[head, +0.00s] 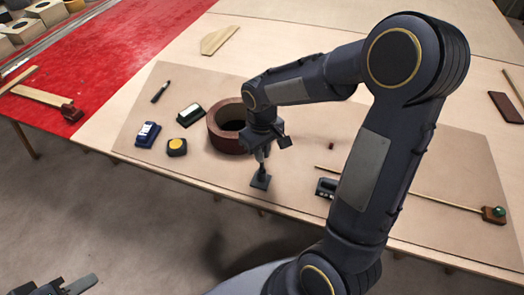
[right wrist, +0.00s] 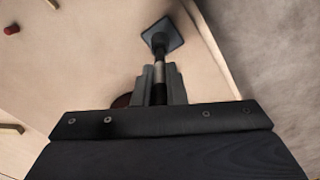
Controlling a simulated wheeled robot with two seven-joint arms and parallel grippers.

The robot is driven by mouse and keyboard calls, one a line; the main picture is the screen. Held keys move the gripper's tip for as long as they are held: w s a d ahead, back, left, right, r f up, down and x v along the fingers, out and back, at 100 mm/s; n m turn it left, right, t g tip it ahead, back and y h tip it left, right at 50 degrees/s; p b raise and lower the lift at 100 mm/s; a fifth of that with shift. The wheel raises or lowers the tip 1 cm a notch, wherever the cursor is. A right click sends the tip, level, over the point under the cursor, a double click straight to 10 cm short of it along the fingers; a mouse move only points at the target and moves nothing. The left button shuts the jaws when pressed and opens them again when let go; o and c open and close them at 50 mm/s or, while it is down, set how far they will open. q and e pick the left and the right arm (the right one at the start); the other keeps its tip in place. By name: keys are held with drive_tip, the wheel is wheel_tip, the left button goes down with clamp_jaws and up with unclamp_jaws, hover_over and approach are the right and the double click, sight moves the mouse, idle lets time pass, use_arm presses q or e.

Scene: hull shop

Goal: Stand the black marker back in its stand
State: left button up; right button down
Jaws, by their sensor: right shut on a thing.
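My right gripper (head: 262,155) is shut on the black marker, which shows between its fingers in the right wrist view (right wrist: 159,73) as a dark shaft with a pale band. The stand (head: 260,182) is a small dark square base on the board. It also shows in the right wrist view (right wrist: 172,38), right at the marker's far end. The marker is roughly upright over the stand; I cannot tell whether its end is in the socket or just above it. My left gripper (head: 78,286) is partly in view at the bottom left, away from the table; its jaw opening is unclear.
A brown tape roll (head: 222,127) lies just left of my right gripper. A dark pen-like thing (head: 160,91), a green-black block (head: 190,114), a blue item (head: 147,133) and a yellow-black tape measure (head: 177,147) lie further left. A small red piece (head: 331,146) lies to the right.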

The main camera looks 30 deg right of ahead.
drive_tip(key=shift+f+b, duration=0.8)
drive_tip(key=shift+f, duration=0.25)
idle(1.9)
drive_tip(key=c, duration=1.4)
unclamp_jaws()
wheel_tip(320, 180, up, 8)
drive_tip(key=shift+f, duration=0.1)
